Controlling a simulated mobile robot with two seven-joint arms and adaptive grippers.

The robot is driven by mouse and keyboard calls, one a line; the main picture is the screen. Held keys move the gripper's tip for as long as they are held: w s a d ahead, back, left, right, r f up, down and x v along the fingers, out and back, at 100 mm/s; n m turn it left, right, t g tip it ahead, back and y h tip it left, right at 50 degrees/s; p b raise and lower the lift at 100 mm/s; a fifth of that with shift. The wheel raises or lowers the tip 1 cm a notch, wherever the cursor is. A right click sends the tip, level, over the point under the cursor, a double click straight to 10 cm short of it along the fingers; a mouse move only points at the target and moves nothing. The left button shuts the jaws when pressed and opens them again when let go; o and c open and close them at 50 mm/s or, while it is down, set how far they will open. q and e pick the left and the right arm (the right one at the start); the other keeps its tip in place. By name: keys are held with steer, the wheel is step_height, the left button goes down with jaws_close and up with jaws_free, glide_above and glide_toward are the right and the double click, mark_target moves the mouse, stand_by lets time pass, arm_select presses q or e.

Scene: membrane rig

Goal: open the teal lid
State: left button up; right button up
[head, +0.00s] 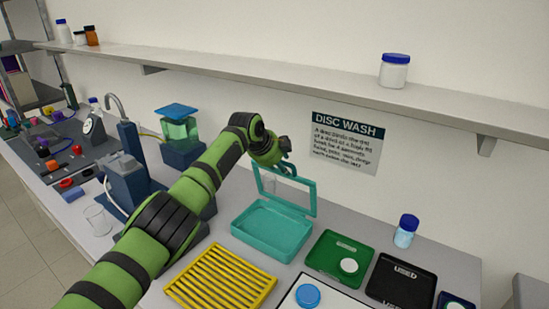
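The teal box (272,232) sits on the bench, and its inside shows from above. Its teal lid (314,198), a frame with a clear pane, stands raised at the box's back edge, roughly upright. The green and black arm coming in from the lower left is mine. Its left gripper (288,170) is at the lid's top edge, overlapping it in the picture. The fingers are small and dark, and I cannot tell whether they touch or grip the lid. My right gripper is not in view.
A yellow rack (220,279) lies in front of the box. A green tray (340,259) with a white disc and a black "USED" tray (401,284) lie to the right. A blue-capped bottle (406,231) stands behind them. A shelf (300,76) runs along the wall above.

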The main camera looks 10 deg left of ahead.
arm_select(q)
steer(key=v, duration=1.2)
